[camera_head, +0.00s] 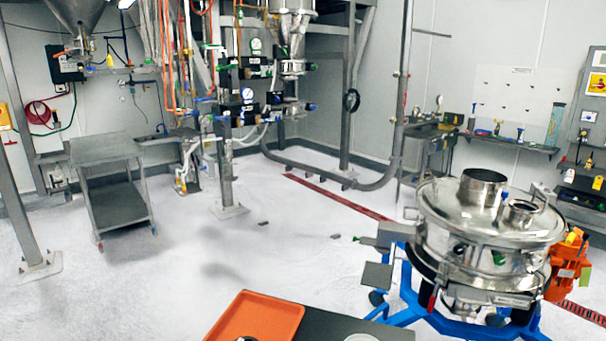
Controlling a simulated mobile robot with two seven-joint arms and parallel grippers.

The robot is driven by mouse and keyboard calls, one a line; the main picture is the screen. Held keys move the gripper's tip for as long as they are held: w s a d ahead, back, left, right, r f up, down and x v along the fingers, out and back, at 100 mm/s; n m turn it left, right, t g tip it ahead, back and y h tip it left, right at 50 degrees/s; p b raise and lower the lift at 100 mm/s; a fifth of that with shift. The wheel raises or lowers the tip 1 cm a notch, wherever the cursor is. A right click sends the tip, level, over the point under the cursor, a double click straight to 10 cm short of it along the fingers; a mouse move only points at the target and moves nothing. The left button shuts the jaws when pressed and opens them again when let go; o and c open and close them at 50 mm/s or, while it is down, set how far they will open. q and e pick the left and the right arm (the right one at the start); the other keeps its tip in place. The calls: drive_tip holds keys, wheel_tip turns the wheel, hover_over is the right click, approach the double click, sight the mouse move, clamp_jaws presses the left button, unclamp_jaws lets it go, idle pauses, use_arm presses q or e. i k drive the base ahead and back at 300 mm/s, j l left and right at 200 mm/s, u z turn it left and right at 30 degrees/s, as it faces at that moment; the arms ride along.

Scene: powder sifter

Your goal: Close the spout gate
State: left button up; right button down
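The powder sifter (450,235) is a round, shiny steel drum on a blue wheeled frame (400,312) at the right. A wide open steel collar (483,187) and a smaller port (520,213) stand on its lid. A grey boxy part (388,236) sticks out from its left side, with a flat grey plate (376,276) below it. I cannot tell for sure which part is the spout gate, or whether it is open or shut. Neither my left nor my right gripper is in view.
An orange tray (262,316) lies on a dark surface (340,325) at the bottom edge. An orange unit (568,265) is at the sifter's right side. A grey cart (112,185) stands at the left, and pipework (250,95) fills the back. The white floor (250,225) between is mostly clear.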

sight(362, 240)
drive_tip(key=j+z, duration=0.15)
drive_tip(key=z, duration=0.5)
drive_tip(key=i+j+z, duration=0.1)
drive_tip(key=j+z, duration=0.15)
drive_tip(key=j, duration=0.3)
drive_tip(key=j+z, duration=0.2)
drive_tip(key=j, duration=0.35)
drive_tip(key=j+z, duration=0.1)
drive_tip(key=j, duration=1.75)
drive_tip(key=k, duration=0.55)
drive_tip(key=u, duration=1.6)
drive_tip(key=i+j+u, duration=0.15)
drive_tip(key=i, duration=0.25)
drive_tip(key=i+j+u, duration=0.15)
drive_tip(key=i, duration=0.25)
drive_tip(key=i+j+u, duration=0.15)
drive_tip(key=i, duration=0.25)
drive_tip(key=i+l+z, duration=0.1)
drive_tip(key=i+z, duration=0.65)
drive_tip(key=i+j+z, duration=0.25)
drive_tip(key=i+z, duration=0.15)
